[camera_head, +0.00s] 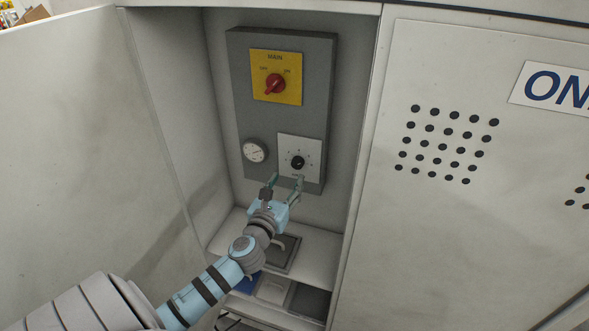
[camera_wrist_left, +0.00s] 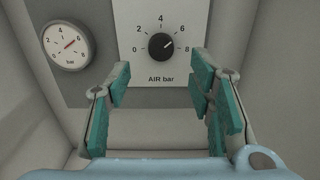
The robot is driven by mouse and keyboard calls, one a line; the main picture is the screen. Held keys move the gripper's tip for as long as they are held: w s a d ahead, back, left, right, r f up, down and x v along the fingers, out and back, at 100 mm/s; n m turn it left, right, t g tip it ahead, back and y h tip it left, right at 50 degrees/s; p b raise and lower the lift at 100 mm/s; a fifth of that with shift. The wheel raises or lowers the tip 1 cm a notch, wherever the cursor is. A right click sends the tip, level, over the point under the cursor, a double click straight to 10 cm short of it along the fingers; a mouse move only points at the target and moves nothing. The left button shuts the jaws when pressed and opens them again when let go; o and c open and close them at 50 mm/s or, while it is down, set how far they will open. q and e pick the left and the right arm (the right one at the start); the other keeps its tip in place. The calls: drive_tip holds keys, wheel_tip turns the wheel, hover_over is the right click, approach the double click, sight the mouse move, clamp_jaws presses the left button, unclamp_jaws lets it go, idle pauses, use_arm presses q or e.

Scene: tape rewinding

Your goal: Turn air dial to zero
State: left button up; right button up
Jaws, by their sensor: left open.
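The air dial (camera_head: 298,162) is a black knob on a white plate in the grey panel inside the cabinet. My left gripper (camera_head: 284,184) is open and empty just below and in front of the dial. Its teal finger pads (camera_wrist_left: 158,80) stand on either side of the space under the knob, apart from it. My right gripper is not in view.
A round gauge (camera_wrist_left: 68,46) left of the dial has a red needle pointing near 6. Above is a red main switch (camera_head: 275,84) on a yellow plate. Cabinet side walls (camera_head: 172,100) flank the panel, and a perforated white door (camera_head: 440,215) is at right.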

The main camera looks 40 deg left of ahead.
sight(296, 166)
use_arm(q)
drive_tip(key=x, duration=0.7)
drive_tip(key=shift+d, duration=0.1)
drive_tip(key=c, duration=1.1)
drive_tip(key=shift+c, duration=0.2)
